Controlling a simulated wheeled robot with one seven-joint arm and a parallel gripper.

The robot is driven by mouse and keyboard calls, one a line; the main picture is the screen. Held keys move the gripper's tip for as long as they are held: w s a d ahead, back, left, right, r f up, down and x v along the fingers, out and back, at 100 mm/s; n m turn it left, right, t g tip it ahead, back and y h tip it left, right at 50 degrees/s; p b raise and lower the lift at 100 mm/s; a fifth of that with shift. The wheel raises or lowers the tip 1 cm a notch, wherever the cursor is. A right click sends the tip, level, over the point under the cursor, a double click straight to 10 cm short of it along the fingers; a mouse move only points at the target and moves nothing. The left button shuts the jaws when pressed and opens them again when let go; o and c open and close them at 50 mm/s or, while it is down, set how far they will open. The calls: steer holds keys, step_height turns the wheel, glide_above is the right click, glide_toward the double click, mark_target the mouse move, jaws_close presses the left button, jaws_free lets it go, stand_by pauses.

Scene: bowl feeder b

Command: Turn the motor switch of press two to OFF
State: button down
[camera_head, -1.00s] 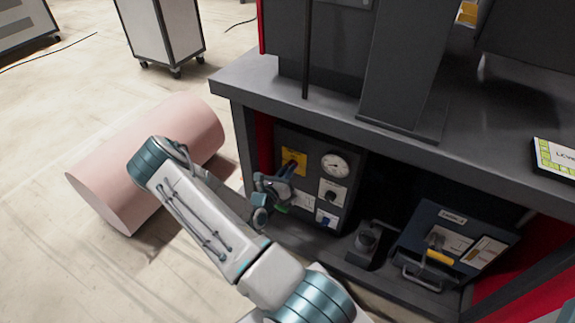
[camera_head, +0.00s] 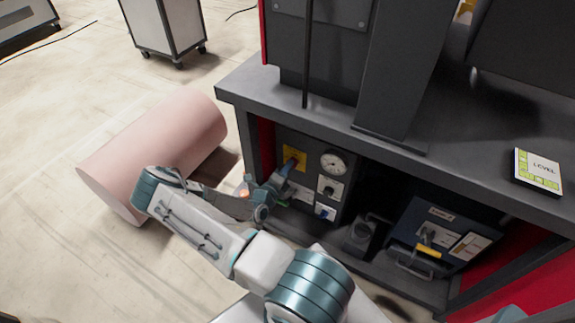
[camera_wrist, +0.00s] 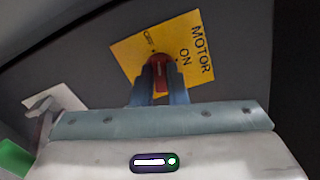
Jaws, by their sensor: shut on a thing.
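The motor switch is a red knob (camera_wrist: 160,61) on a yellow plate (camera_wrist: 124,52) marked OFF and MOTOR ON, on a dark control panel. In the head view the yellow plate (camera_head: 299,153) sits at the panel's upper left, partly covered by my gripper. My gripper (camera_head: 288,167) reaches the plate from the lower left. In the wrist view my gripper (camera_wrist: 163,75) has its two blue-grey fingers shut on the knob, one on each side. The fingers hide much of the knob, and I cannot tell exactly where it points.
The panel stands under a grey bench (camera_head: 238,83), with a dark blue box (camera_head: 425,218) farther right. A pink cylinder (camera_head: 165,150) lies on the floor at left.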

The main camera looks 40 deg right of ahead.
steer(key=shift+a+f+n+p, duration=0.1)
steer(key=shift+n+p, duration=0.25)
steer(key=shift+n, duration=1.25)
steer(key=c, duration=1.4)
jaws_free()
steer(key=shift+c, duration=0.2)
steer(key=p+v, duration=0.2)
steer(key=v, duration=1.1)
steer(key=shift+a, duration=0.35)
